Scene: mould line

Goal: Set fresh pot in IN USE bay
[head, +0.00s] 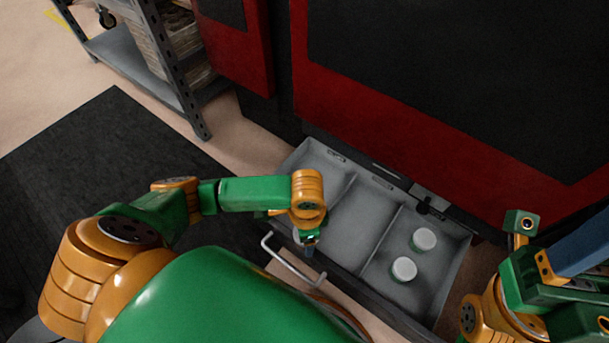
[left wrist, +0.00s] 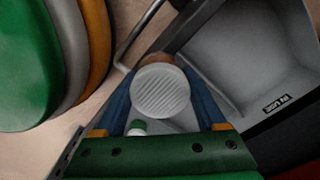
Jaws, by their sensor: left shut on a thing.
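My left gripper (head: 312,256) points down over the open drawer near its front edge, by the handle. In the left wrist view its blue fingers (left wrist: 165,108) are shut on a pot with a ribbed white lid (left wrist: 160,91). A bay with an IN USE label (left wrist: 276,104) lies to the right in the wrist view, past a divider. Two white-lidded pots, a far one (head: 424,240) and a near one (head: 404,269), stand in the drawer's right bay. My right gripper (head: 575,252) is partly in view at the right edge; its fingertips are unclear.
The grey drawer (head: 452,287) has divided bays; its left and middle bays look empty in the head view. A bar handle (head: 287,262) sticks out in front. The red and black machine (head: 420,105) rises behind. A shelf rack (head: 180,80) stands at upper left.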

